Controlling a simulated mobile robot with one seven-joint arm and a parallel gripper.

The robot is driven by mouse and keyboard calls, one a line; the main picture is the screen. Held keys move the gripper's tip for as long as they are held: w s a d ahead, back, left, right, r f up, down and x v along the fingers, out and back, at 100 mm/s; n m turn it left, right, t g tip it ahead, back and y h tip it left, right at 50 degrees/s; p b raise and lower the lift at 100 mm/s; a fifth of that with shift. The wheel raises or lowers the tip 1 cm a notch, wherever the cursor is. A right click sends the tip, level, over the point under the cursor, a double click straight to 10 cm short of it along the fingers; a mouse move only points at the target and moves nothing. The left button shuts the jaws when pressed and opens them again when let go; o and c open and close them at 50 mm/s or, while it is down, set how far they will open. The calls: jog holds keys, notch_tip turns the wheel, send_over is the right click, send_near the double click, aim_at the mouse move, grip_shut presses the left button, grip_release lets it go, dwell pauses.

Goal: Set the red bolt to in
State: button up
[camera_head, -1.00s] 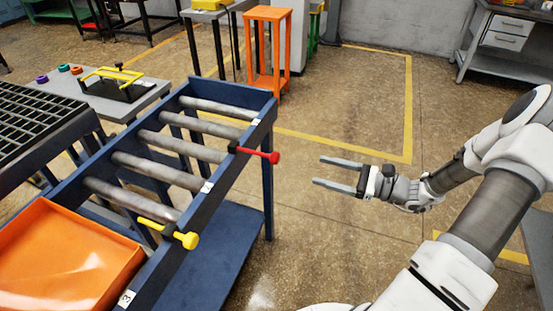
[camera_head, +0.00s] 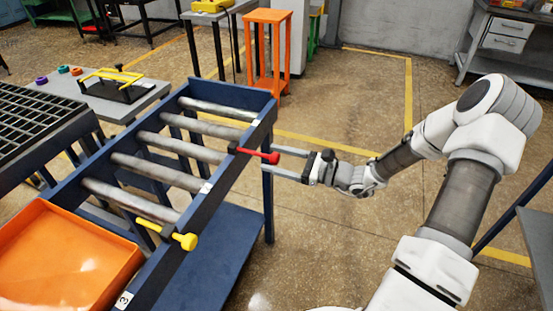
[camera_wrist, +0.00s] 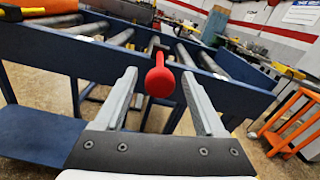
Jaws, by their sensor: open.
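The red bolt (camera_head: 262,156) sticks out to the right from the side rail of the blue roller table (camera_head: 219,178) in the head view. Its round red knob (camera_wrist: 160,82) faces the camera in the wrist view, with the shaft partly hidden behind it. My gripper (camera_head: 283,162) is open, its two grey fingers pointing left toward the rail near the red bolt. In the wrist view my gripper (camera_wrist: 158,92) has one finger on each side of the knob, with visible gaps, not closed on it. Exact depth is hard to tell.
A yellow bolt (camera_head: 180,238) sits on the same rail, nearer the front. An orange tray (camera_head: 70,260) lies at the front left. An orange stand (camera_head: 268,50) is behind. The floor right of the roller table is clear.

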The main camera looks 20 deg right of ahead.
jog(key=shift+c, duration=0.2)
grip_shut()
dwell(1.1)
